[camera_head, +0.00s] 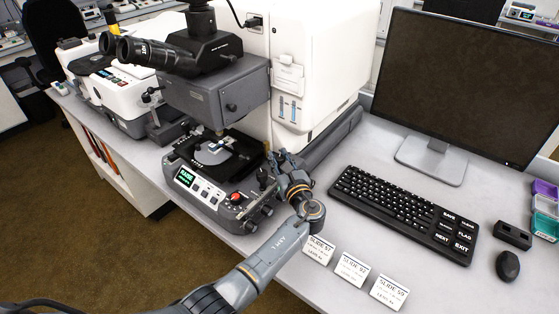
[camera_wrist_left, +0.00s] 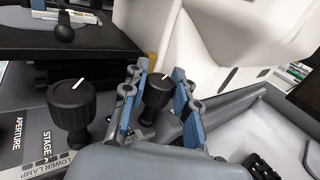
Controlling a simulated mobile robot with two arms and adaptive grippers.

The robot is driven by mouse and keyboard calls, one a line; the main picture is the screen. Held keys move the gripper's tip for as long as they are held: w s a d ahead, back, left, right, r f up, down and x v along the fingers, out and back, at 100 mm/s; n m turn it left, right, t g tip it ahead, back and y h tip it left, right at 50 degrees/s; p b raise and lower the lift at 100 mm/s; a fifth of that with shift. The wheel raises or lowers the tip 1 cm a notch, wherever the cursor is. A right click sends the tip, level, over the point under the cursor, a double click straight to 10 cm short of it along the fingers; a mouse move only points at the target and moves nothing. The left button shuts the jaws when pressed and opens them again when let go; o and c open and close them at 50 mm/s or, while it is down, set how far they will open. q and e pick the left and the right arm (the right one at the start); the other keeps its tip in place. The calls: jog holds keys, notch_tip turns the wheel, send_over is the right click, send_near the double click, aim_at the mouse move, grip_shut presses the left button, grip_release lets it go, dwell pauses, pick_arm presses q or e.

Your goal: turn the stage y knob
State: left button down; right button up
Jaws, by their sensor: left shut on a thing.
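My left gripper (camera_head: 279,162) is at the right side of the microscope's base. In the left wrist view its two blue-padded fingers (camera_wrist_left: 157,98) stand on either side of a black knob with a white mark on top, the stage y knob (camera_wrist_left: 158,88), and are shut on it. The knob's own label is hidden from the wrist camera. A second, similar black knob (camera_wrist_left: 72,102) with a white mark stands free to the left, near the partly hidden "STAGE" lettering. My right gripper is not in view.
The microscope's front panel (camera_head: 207,192) has a lit display and a red button. The stage (camera_head: 214,151) lies above it. A keyboard (camera_head: 400,212), monitor (camera_head: 465,85), mouse (camera_head: 508,266) and slide cards (camera_head: 352,268) are to the right. Clear desk lies between gripper and keyboard.

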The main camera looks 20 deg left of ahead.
pick_arm(q)
jog(key=c, duration=1.3)
grip_release()
jog(key=v, duration=1.2)
jog(key=shift+d, duration=0.1)
